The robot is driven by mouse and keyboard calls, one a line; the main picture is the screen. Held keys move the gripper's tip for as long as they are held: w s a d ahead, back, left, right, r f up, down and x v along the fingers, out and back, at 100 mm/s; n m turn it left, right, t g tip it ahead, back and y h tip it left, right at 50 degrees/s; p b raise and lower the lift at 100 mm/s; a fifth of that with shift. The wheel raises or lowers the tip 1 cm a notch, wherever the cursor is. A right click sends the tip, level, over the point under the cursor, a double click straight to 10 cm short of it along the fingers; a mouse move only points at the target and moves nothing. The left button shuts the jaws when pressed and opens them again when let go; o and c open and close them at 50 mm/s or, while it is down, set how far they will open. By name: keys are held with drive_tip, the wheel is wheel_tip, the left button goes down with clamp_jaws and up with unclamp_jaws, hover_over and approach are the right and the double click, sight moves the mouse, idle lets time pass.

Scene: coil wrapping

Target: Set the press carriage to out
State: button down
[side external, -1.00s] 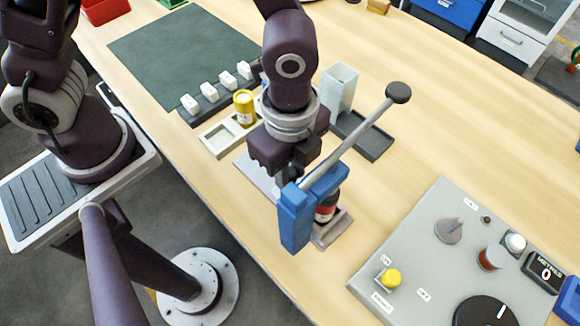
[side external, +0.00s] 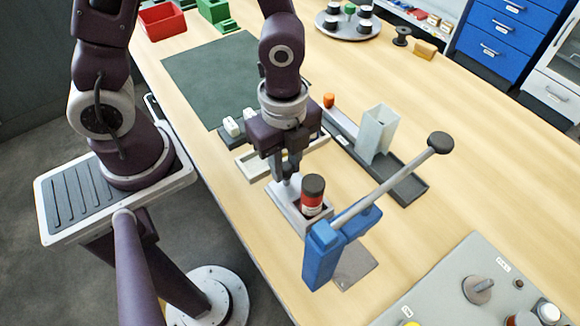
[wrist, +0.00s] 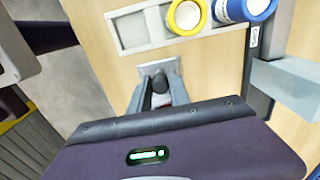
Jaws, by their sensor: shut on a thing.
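The press (side external: 322,256) is blue, with a grey lever (side external: 395,180) raised to the right and ending in a black ball. The grey press carriage (side external: 283,203) sits out from under the blue frame, on the side towards my arm. A red can with a dark lid (side external: 312,196) stands upright on it. My gripper (side external: 289,172) is at the carriage's far end. In the wrist view my gripper (wrist: 160,88) is shut on a dark upright knob (wrist: 160,82).
A pale tray (wrist: 125,30) with yellow-rimmed (wrist: 187,16) and blue-rimmed (wrist: 240,8) containers lies close beyond my gripper. A pale square tube (side external: 377,130) and dark tray (side external: 405,188) stand to the right. A grey control panel (side external: 450,285) is at lower right.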

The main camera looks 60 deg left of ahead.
drive_tip(key=c, duration=1.2)
unclamp_jaws()
drive_tip(key=shift+a, duration=0.15)
wheel_tip(320, 180, up, 7)
drive_tip(key=shift+a+r+n, duration=0.2)
drive_tip(key=shift+r+n, duration=0.1)
drive_tip(key=shift+r, duration=0.05)
drive_tip(key=s+a+r+n+t, duration=0.2)
drive_tip(key=s+a+r+n, duration=0.1)
drive_tip(key=r+n, duration=0.3)
drive_tip(key=s+a+r+n+t, duration=0.3)
drive_tip(key=r+n, duration=0.4)
drive_tip(key=n, duration=0.4)
drive_tip(key=shift+s+a+t, duration=0.3)
drive_tip(key=shift+s+a, duration=0.15)
drive_tip(key=shift+a, duration=0.55)
